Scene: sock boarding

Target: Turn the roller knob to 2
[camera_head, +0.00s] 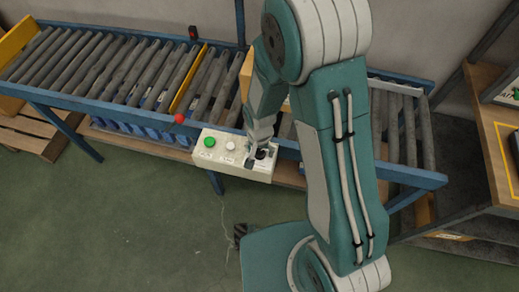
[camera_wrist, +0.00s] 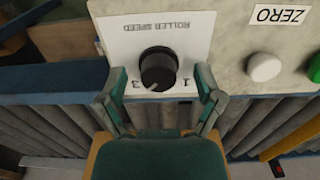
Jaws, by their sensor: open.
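The black roller knob (camera_wrist: 158,66) sits on a white plate marked ROLLER SPEED (camera_wrist: 190,25), which appears upside down in the wrist view. A 3 shows at the knob's lower left and a 1 at its lower right; no 2 is visible. The knob's pale pointer mark is at its lower edge, slightly left of centre. My gripper (camera_wrist: 161,75) is open, with one finger on each side of the knob and visible gaps between. In the head view my gripper (camera_head: 258,146) is at the right end of the control box (camera_head: 222,167), partly hiding the knob.
The box also carries a green button (camera_head: 209,142), a white button (camera_head: 230,146) and a ZERO label (camera_wrist: 281,15). A red ball-topped part (camera_head: 179,118) stands beside the box. The roller conveyor (camera_head: 110,68) runs behind it. Open green floor (camera_head: 130,225) lies in front.

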